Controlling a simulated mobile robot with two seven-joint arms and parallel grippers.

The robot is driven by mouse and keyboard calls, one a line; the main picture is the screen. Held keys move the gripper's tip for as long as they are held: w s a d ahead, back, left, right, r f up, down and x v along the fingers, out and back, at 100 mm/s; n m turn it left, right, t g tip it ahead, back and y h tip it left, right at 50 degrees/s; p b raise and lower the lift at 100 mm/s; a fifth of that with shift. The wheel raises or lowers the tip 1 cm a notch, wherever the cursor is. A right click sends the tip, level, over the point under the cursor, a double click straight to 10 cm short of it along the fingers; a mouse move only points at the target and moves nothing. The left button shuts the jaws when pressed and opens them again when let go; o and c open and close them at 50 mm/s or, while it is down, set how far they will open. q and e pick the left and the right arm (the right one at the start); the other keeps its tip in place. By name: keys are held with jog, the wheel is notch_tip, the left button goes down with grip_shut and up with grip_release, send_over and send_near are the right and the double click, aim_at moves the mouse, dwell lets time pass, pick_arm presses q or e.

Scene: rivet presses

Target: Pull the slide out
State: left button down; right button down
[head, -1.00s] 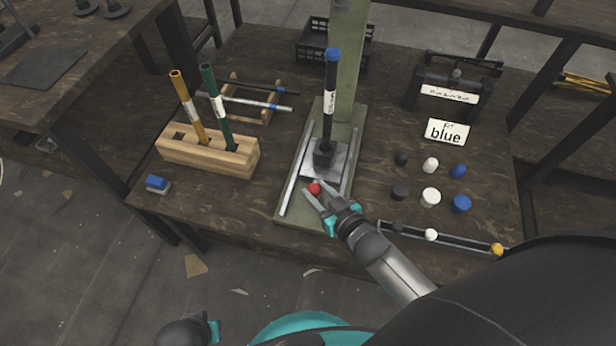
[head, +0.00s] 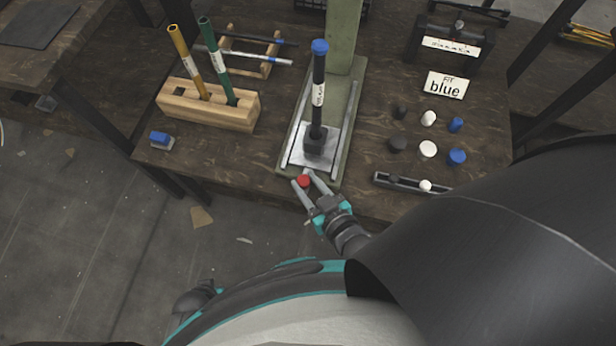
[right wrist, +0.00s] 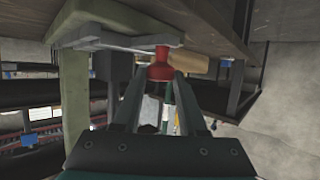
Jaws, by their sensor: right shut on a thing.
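The slide (head: 304,162) is a pale metal plate between two rails on the green press base (head: 345,145). It sits at the front end of the rails. A black rod with a blue cap (head: 319,75) stands upright in a dark block on the slide. The red knob (head: 303,181) is at the slide's front, just past the base's front edge. My right gripper (head: 305,178) is shut on the red knob; the right wrist view shows the knob (right wrist: 161,68) between the fingertips.
A wooden block (head: 207,106) holding a yellow and a green rod stands left of the press. Black, white and blue caps (head: 428,149) stand to the right, by a sign reading "FIT blue" (head: 445,86). A narrow tray (head: 410,184) lies at the front right edge.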

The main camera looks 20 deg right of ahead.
jog(key=shift+s+a+f, duration=0.1)
jog(key=shift+s+a, duration=0.1)
jog(key=shift+s, duration=0.05)
jog(key=c, duration=0.7)
grip_release()
jog(key=shift+s, duration=0.1)
jog(key=shift+o, duration=1.2)
jog(key=shift+d, duration=0.1)
pick_arm(q)
jog(key=shift+r, duration=0.1)
pick_arm(e)
jog(key=shift+s+r, duration=0.2)
pick_arm(q)
jog(key=s+a+p, duration=0.3)
jog(key=s+p, duration=0.2)
jog(key=s, duration=0.2)
jog(key=shift+s+a+f, duration=0.15)
jog(key=shift+s+f, duration=0.05)
jog(key=shift+f, duration=0.15)
pick_arm(e)
jog(key=v, duration=1.4)
jog(key=shift+s+r, duration=0.2)
